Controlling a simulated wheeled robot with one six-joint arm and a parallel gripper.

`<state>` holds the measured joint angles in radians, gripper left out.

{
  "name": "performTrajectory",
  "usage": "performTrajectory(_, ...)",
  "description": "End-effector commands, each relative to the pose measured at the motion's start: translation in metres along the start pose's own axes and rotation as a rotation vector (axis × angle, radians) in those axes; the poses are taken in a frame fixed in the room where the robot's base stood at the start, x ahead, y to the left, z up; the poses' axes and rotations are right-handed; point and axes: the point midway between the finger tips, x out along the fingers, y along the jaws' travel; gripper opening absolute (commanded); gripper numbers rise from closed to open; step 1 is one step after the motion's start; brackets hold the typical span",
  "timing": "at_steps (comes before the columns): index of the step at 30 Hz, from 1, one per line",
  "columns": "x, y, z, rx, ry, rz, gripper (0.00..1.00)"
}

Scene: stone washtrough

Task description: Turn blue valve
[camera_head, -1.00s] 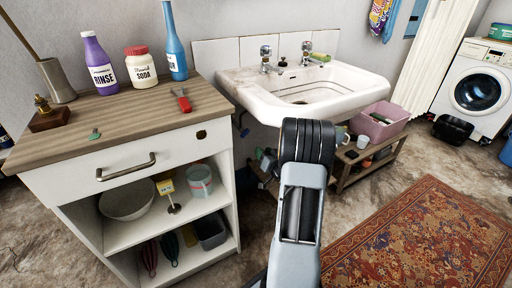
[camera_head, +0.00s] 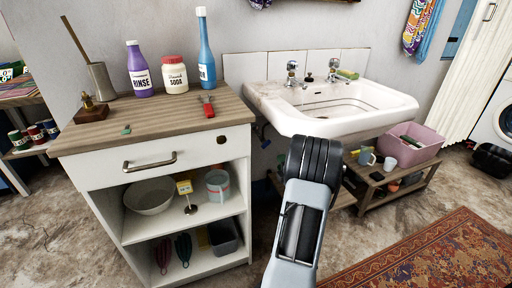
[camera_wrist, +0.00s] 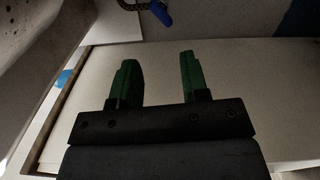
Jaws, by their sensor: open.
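The blue valve (camera_wrist: 161,13) shows at the top edge of the wrist view, as a small blue handle on a dark braided hose or pipe, partly cut off by the frame. In the head view a small dark blue bit, which looks like the same valve (camera_head: 265,143), sits under the sink's left side, beside the cabinet. My gripper (camera_wrist: 156,62) has two green fingers, spread apart with nothing between them. The valve lies beyond the fingertips, apart from them. In the head view my arm hides the gripper.
The white sink (camera_head: 375,118) overhangs the valve. The white cabinet (camera_head: 243,205) stands close on the left, its wooden top carrying bottles. A low wooden shelf (camera_head: 372,203) with a pink tub (camera_head: 410,146) is on the right. Bare floor lies in front, with a red rug (camera_head: 430,255).

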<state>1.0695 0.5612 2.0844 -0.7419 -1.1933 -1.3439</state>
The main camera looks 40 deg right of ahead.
Motion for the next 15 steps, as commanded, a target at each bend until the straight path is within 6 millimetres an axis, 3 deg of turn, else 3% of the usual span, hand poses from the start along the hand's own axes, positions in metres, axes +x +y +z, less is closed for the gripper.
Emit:
performTrajectory(6, 0.0, 0.0, 0.0, -0.396, 0.002, -0.003, 0.41)
performTrajectory(15, 0.012, -0.002, -0.002, -0.569, 0.007, -0.001, 0.41)
